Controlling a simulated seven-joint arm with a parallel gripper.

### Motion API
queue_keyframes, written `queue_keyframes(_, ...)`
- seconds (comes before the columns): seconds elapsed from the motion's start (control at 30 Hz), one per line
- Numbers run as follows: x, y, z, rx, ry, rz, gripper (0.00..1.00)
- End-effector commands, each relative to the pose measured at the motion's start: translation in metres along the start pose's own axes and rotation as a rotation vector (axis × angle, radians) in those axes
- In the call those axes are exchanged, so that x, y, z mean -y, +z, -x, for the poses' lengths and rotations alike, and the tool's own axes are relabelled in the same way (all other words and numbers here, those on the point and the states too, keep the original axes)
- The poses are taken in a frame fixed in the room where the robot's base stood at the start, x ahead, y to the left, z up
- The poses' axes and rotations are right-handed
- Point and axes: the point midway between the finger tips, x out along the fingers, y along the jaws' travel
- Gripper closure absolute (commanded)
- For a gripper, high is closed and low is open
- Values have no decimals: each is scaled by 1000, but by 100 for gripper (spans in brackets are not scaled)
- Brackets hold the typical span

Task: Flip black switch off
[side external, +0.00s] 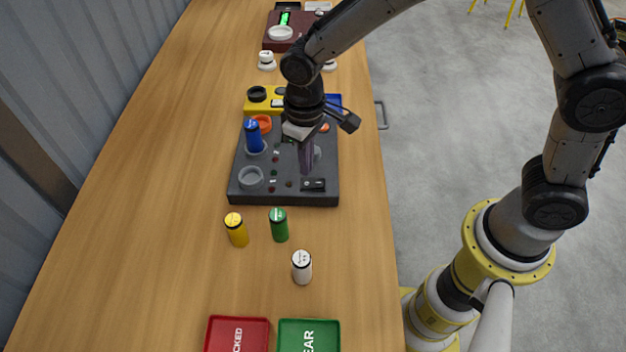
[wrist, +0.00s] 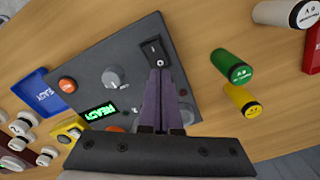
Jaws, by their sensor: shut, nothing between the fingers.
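The black switch (wrist: 153,50) is a rocker near one edge of the dark grey panel (wrist: 140,29). White marks show on its face, but I cannot tell which side is pressed. In the side view the switch (side external: 314,185) sits at the panel's near right corner. My gripper (wrist: 160,72) is shut and empty, its purple-grey fingertips at the end of the switch with the round mark. I cannot tell whether they touch it. In the side view my gripper (side external: 307,171) points down just behind the switch.
Yellow (side external: 237,230), green (side external: 279,225) and white (side external: 302,267) cylinders stand in front. Red (side external: 211,335) and green (side external: 283,335) trays are nearer.

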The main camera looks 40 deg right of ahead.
Motion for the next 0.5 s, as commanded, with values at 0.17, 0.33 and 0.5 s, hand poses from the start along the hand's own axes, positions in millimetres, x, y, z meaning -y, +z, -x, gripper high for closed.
queue_keyframes(0.17, 0, 0, 14, -2, 0, 0, 100)
queue_keyframes(0.33, 0, 0, 26, -2, 0, 0, 100)
queue_keyframes(0.5, 0, 0, 33, -1, 0, 0, 100)
